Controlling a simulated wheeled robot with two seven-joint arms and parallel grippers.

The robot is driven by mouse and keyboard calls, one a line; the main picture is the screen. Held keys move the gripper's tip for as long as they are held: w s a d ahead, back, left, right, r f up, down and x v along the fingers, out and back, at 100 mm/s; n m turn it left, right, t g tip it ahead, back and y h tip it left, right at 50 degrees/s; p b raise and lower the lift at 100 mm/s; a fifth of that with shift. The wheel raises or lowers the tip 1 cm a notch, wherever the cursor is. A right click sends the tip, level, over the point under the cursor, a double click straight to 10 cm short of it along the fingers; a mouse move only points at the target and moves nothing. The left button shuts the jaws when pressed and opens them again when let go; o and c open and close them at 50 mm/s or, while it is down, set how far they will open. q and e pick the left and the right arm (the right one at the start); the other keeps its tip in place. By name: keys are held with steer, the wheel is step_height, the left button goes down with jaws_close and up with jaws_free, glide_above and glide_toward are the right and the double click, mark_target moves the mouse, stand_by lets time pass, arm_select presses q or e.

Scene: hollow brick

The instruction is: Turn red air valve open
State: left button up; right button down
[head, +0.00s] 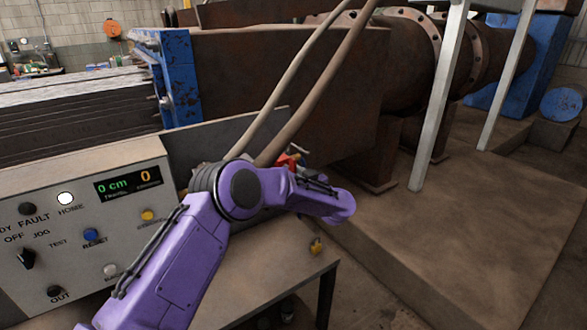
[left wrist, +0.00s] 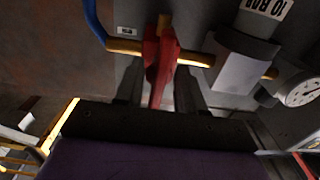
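The red air valve handle (left wrist: 158,62) is in the upper middle of the left wrist view, on a brass-coloured pipe (left wrist: 122,46). Its lever points down in the picture, toward my gripper. My left gripper (left wrist: 158,98) has its two dark fingers apart, one on each side of the lever's lower part. I cannot tell whether either finger touches it. In the head view a small red part of the valve (head: 285,161) shows just behind my purple left arm. The arm hides most of the valve area, and the gripper's fingers are not clear there. My right gripper is in neither view.
A round gauge (left wrist: 302,89) and a grey block (left wrist: 242,62) sit right of the valve. A blue hose (left wrist: 95,22) is at its left. The control panel (head: 85,215) is left of my arm. Two hoses (head: 310,95) rise behind it. Open floor lies right.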

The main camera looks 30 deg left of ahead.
arm_select(q)
steer(key=shift+w+a, duration=0.15)
steer(key=shift+a, duration=0.05)
steer(key=shift+d+r, duration=0.1)
jaws_close()
